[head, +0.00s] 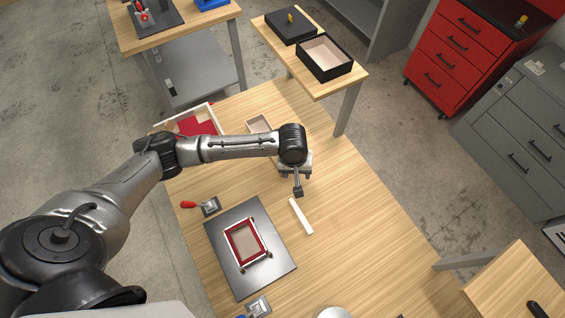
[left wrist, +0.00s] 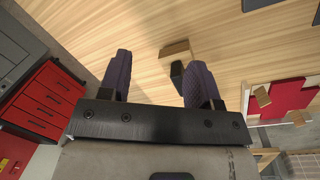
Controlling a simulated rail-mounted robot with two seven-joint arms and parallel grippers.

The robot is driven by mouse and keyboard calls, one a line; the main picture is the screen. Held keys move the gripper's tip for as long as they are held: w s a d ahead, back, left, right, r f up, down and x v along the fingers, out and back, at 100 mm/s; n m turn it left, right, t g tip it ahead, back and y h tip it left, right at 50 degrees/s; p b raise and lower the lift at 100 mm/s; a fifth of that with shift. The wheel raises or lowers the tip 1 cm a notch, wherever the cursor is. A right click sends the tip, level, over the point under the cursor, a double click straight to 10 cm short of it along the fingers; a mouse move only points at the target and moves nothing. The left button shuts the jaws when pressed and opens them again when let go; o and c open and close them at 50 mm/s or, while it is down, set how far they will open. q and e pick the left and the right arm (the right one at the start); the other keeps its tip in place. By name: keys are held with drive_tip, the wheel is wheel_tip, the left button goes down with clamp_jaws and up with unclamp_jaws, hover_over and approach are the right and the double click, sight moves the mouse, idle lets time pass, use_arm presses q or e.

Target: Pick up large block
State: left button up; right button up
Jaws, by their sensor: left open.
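My left gripper (head: 298,184) hangs over the wooden table, and its arm comes in from the left. In the left wrist view the two dark ridged fingers of the gripper (left wrist: 158,82) stand wide apart with nothing gripped. A tan block (left wrist: 177,48) lies on the table beyond the fingers, nearer the right one. A small dark piece (left wrist: 177,74) is beside it, close to the right finger; I cannot tell what it is. In the head view a long pale block (head: 301,216) lies just below the gripper, apart from it. My right gripper is not in view.
A dark plate (head: 224,271) holds a red-and-white frame. A red-lined tray (head: 213,110) and a small open box (head: 258,123) are behind the arm. A red-handled tool (head: 210,206) lies left of the gripper. The table's right side is clear.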

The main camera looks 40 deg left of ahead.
use_arm(q)
drive_tip(key=w+a+r+n+y+b, duration=0.1)
drive_tip(key=w+a+n, duration=0.3)
drive_tip(key=a, duration=0.2)
drive_tip(key=w+a+r+n+b, duration=0.1)
drive_tip(key=w+a+n+b, duration=0.15)
drive_tip(key=a, duration=0.25)
drive_tip(key=shift+n+g, duration=0.3)
drive_tip(key=shift+n, duration=0.05)
drive_tip(key=f, duration=0.8)
drive_tip(key=shift+w+a+f+p, duration=0.3)
drive_tip(key=shift+w+f+p, duration=0.05)
drive_tip(key=shift+f+p, duration=0.05)
wheel_tip(320, 180, down, 3)
drive_tip(key=shift+a+f, duration=0.1)
drive_tip(key=shift+f, duration=0.75)
drive_tip(key=shift+c, duration=0.3)
clamp_jaws()
drive_tip(key=shift+r, duration=0.1)
